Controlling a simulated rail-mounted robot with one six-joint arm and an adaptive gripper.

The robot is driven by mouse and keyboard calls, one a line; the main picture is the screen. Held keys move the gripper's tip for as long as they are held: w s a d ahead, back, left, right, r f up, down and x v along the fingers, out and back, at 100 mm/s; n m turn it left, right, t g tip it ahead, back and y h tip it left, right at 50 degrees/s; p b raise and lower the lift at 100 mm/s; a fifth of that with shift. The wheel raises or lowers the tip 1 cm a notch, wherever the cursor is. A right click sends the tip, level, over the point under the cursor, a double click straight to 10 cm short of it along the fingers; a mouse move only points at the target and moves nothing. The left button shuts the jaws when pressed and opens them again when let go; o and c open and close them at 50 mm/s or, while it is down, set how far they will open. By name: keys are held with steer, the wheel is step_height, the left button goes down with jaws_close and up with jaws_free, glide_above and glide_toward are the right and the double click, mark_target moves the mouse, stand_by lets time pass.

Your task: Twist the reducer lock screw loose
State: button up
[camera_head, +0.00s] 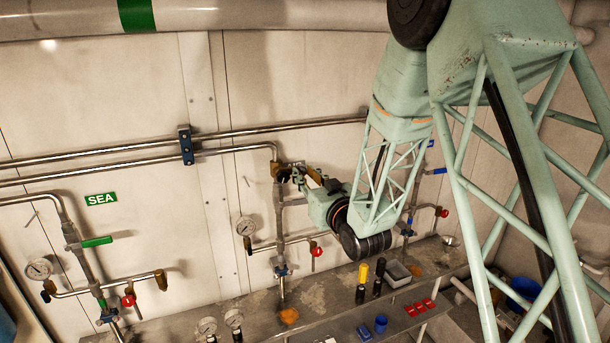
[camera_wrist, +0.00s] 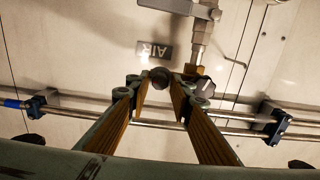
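My gripper (camera_wrist: 160,84) points at the wall pipework in the wrist view, its two orange-padded fingers apart. A dark round knob (camera_wrist: 160,75), which may be the lock screw, shows between the fingertips and about fills the gap. I cannot tell whether the pads touch it. A brass fitting (camera_wrist: 191,71), probably the reducer, sits right beside it below a grey pipe, with a dark-ended part (camera_wrist: 204,87) near the right finger. In the head view my gripper (camera_head: 291,173) is at the top of the middle vertical pipe and hides most of the fitting there.
Two horizontal pipes (camera_head: 110,160) run along the wall, held by a blue clamp (camera_head: 186,145). A gauge (camera_head: 246,226) and a red-knobbed valve (camera_head: 317,252) are below my gripper.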

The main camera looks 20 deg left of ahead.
steer(key=c, duration=0.6)
steer(key=shift+o, duration=0.2)
